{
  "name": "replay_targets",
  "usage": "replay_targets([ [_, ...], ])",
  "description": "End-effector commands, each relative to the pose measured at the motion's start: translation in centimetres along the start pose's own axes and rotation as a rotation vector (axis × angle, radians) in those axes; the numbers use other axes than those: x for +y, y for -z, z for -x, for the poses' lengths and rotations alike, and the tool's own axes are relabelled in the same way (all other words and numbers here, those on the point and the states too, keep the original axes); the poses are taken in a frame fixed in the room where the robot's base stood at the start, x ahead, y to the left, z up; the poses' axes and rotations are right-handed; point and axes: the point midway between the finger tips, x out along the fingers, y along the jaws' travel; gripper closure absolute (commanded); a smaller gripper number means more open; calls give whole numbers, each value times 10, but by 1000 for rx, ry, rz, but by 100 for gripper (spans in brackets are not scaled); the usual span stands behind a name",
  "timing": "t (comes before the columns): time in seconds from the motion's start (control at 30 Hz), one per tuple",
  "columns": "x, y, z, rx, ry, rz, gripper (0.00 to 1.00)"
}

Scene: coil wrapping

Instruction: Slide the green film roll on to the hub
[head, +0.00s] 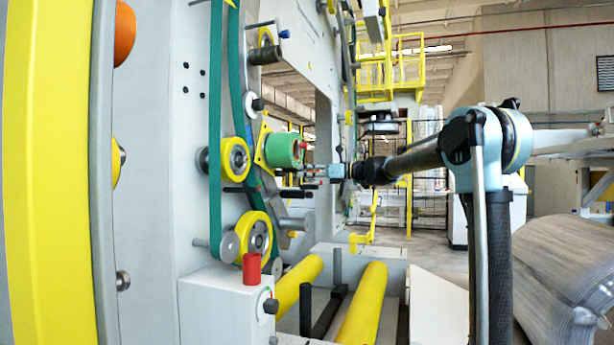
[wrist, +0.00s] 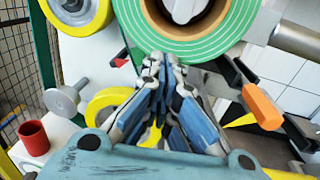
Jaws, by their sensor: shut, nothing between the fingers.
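The green film roll (head: 285,150) sits at the machine's face in the head view, in front of a yellow plate (head: 262,147). In the wrist view the roll (wrist: 205,48) fills the top, cut off by the frame edge. Its brown core (wrist: 219,28) surrounds a pale, shiny round piece (wrist: 184,8) that looks like the hub. How far the roll sits along the hub cannot be told. My gripper (head: 308,173) is shut and empty, its fingertips (wrist: 165,64) together just below the roll's rim. Whether they touch the roll cannot be told.
Yellow rollers (head: 235,158) and a green belt (head: 236,85) stand left of the roll. Dark rods (head: 292,193) stick out below it. A red cylinder (head: 251,268) stands on a white box, lower left. An orange-tipped lever (wrist: 261,106) lies right of my fingers.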

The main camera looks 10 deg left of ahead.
Motion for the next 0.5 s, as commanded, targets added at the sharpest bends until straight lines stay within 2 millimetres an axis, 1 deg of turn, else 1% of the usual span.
replay_targets([
  [0.23, 1, 0, -20, 0, -2, 0, 100],
  [0.5, 3, 0, -25, 1, -8, 0, 100],
])
